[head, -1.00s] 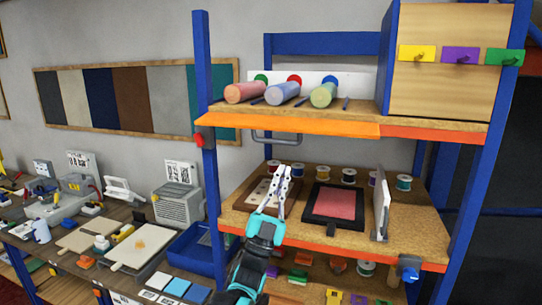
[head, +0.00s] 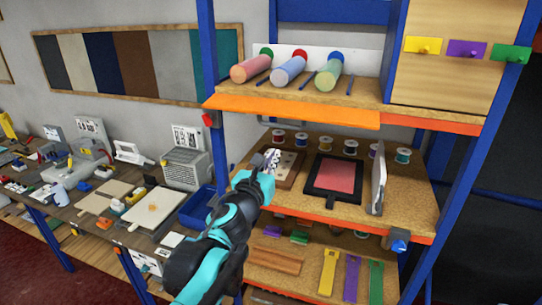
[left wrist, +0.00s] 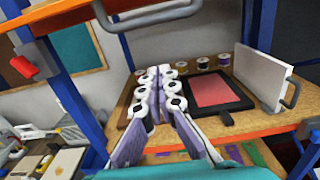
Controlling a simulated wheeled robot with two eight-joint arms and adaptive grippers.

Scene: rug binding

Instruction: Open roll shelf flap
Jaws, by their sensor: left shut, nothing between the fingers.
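The orange roll shelf flap (head: 295,112) runs along the front of the upper shelf, below three rolls. A grey bar handle (head: 262,121) shows under it; in the left wrist view the handle (left wrist: 148,18) is at the top, and the flap (left wrist: 58,14) is at upper left. A red latch piece (left wrist: 28,64) sits on the blue post at left. My left gripper (head: 270,158) is shut and empty, below the flap at the middle shelf level, apart from the handle. Its closed fingers (left wrist: 160,85) fill the middle of the wrist view. My right gripper is not seen.
The middle shelf (head: 408,210) holds spools, a black-framed red pad (head: 335,176) and an upright white panel (head: 378,180). Blue posts (head: 208,60) flank the shelves. A cluttered workbench (head: 90,190) stands at left.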

